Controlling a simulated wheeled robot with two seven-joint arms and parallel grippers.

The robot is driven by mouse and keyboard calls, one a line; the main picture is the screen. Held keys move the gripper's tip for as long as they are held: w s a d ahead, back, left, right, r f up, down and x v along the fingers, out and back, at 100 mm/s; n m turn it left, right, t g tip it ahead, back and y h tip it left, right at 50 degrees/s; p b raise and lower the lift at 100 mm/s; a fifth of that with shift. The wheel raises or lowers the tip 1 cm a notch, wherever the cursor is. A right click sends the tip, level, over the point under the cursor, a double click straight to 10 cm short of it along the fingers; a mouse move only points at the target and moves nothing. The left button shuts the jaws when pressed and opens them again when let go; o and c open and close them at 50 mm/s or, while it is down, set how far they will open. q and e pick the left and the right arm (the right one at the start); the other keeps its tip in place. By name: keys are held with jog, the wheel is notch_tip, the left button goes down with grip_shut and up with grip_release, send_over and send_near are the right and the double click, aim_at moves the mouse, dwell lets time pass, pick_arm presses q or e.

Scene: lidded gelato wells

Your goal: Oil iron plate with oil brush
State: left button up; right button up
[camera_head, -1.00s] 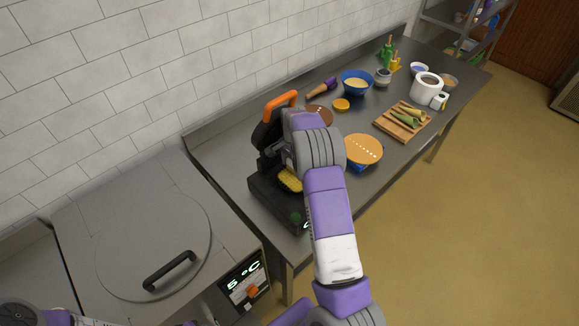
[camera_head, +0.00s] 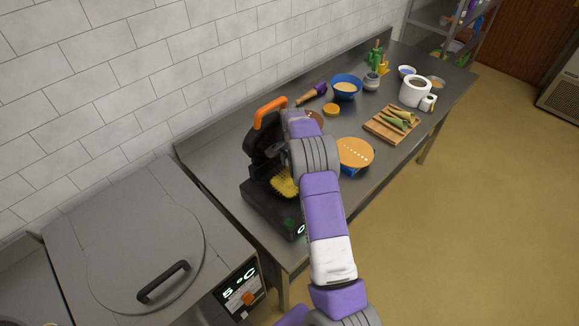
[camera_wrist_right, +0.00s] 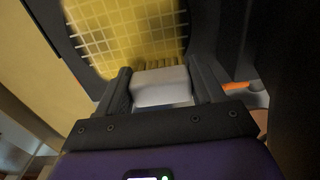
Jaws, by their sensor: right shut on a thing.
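The waffle-style iron (camera_head: 272,208) stands open on the counter, with its orange-handled lid (camera_head: 270,112) raised. A yellow gridded iron plate (camera_head: 284,184) shows in it, partly hidden by my right arm. In the right wrist view, a yellow gridded plate surface (camera_wrist_right: 130,28) fills the top. My right gripper (camera_wrist_right: 163,86) is shut on the oil brush (camera_wrist_right: 160,88), a pale block with yellowish bristles pointing at the plate. The bristles are at the plate's lower edge; I cannot tell whether they press on it. My left gripper is out of view.
Right of the iron are an orange-topped round container (camera_head: 355,152), a wooden board (camera_head: 388,127) with green-and-tan items, a blue bowl (camera_head: 346,86) and a white pot (camera_head: 415,91). A lidded well (camera_head: 145,255) stands at the left. The tiled wall is close behind.

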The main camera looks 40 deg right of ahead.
aim_at(279, 190)
jog(key=shift+s+d, duration=0.1)
jog(key=shift+s+d, duration=0.1)
jog(key=shift+s, duration=1.2)
jog(key=shift+s+a, duration=0.1)
jog(key=shift+a, duration=1.55)
jog(key=shift+s+a, duration=0.15)
jog(key=shift+a, duration=1.4)
jog(key=shift+s+a, duration=0.15)
jog(key=shift+a, duration=1.45)
